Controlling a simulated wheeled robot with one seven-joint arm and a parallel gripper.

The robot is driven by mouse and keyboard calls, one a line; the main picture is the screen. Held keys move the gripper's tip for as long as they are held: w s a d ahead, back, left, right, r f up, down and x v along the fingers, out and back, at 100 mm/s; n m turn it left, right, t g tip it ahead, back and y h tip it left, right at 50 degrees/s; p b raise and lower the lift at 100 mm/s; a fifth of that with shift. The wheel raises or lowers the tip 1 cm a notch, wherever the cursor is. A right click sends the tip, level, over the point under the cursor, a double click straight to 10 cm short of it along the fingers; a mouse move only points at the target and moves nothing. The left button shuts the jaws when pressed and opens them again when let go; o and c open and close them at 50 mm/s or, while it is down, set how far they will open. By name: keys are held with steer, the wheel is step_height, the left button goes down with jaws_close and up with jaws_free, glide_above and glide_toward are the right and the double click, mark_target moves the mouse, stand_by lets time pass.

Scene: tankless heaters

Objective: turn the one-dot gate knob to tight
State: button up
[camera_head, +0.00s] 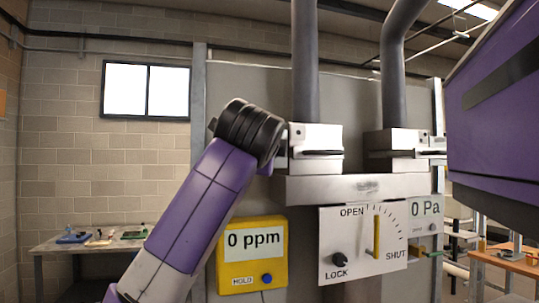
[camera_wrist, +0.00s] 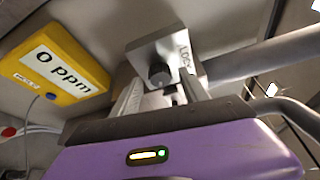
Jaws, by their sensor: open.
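In the head view two grey gate boxes sit on the pipes, a left one (camera_head: 316,137) and a right one (camera_head: 392,141). Their dot marks are too small to read surely, so I cannot tell which is the one-dot gate. In the wrist view a dark round knob (camera_wrist: 159,74) stands on a grey face (camera_wrist: 150,50) with partly visible lettering beside it. My gripper (camera_wrist: 160,94) is open, its pale fingers reaching towards the knob from below in the picture. I cannot tell whether they touch it. The fingers do not show in the head view.
A white panel (camera_head: 334,224) carries a yellow lever (camera_head: 376,236) and a black LOCK knob (camera_head: 340,259). A yellow meter (camera_head: 238,280) reads 0 ppm; a grey display (camera_head: 424,208) reads 0 Pa. A bench (camera_head: 50,246) stands far left.

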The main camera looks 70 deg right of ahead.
steer(key=b+v, duration=0.1)
steer(key=v, duration=0.5)
steer(key=shift+b, duration=0.3)
steer(key=shift+a, duration=0.1)
